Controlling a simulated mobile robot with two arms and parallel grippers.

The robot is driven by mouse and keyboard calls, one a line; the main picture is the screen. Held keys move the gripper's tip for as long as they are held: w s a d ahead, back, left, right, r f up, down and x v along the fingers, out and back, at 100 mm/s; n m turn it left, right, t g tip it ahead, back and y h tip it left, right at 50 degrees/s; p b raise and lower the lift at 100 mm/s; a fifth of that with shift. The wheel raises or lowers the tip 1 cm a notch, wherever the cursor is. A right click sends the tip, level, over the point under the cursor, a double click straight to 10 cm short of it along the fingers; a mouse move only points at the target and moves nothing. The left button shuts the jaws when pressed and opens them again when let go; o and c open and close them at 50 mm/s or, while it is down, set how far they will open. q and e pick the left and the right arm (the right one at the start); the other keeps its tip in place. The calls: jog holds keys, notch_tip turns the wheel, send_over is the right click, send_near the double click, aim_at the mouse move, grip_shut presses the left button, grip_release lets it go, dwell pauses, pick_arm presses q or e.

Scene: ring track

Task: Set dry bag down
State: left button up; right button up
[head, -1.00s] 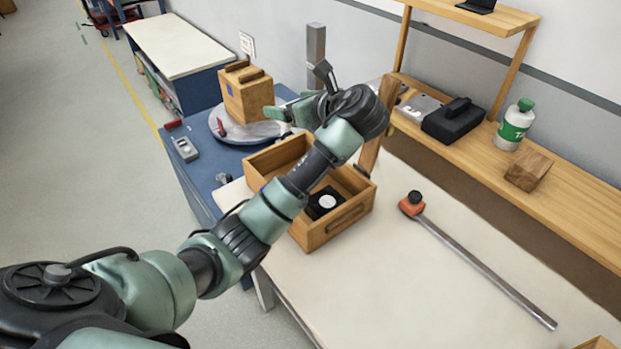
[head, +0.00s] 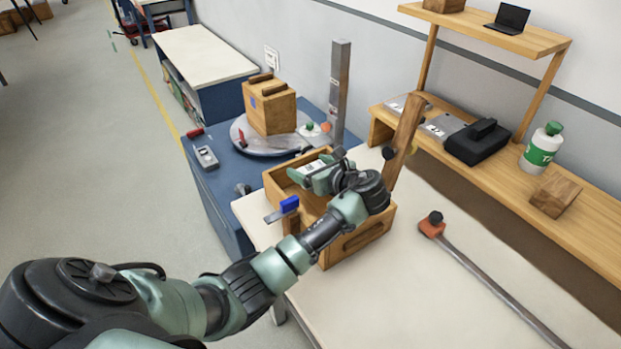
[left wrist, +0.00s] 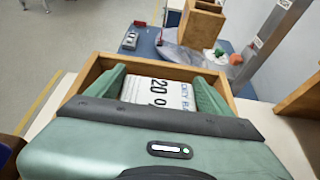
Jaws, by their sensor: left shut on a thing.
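The dry bag shows in the left wrist view as a small white packet (left wrist: 160,93) printed "DRY BAG" and "20 g". My left gripper (left wrist: 160,88) is shut on it, with one green finger on each side. In the head view, the gripper (head: 320,175) is over the far-left part of an open wooden box (head: 374,228), and a bit of the white bag (head: 313,167) shows by the fingers. The box's rim surrounds the bag in the wrist view. I cannot tell whether the bag touches the box floor. My arm hides much of the inside. My right gripper is not in view.
A blue-ended metal tool (head: 289,204) is at the box's left side. A wooden post (head: 405,145) rises behind the box. A long metal bar with an orange head (head: 432,226) lies on the pale table to the right. A turntable with a wooden block (head: 268,105) stands behind.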

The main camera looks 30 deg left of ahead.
pick_arm(q)
jog(key=shift+f, duration=2)
jog(key=shift+f, duration=0.15)
jog(key=shift+f, duration=0.4)
jog(key=o, duration=1.3)
jog(key=shift+s+f, duration=0.1)
jog(key=shift+f, duration=0.1)
jog(key=shift+r, duration=0.1)
jog(key=shift+r, duration=0.3)
jog(key=v, duration=1.2)
jog(key=shift+r, duration=0.45)
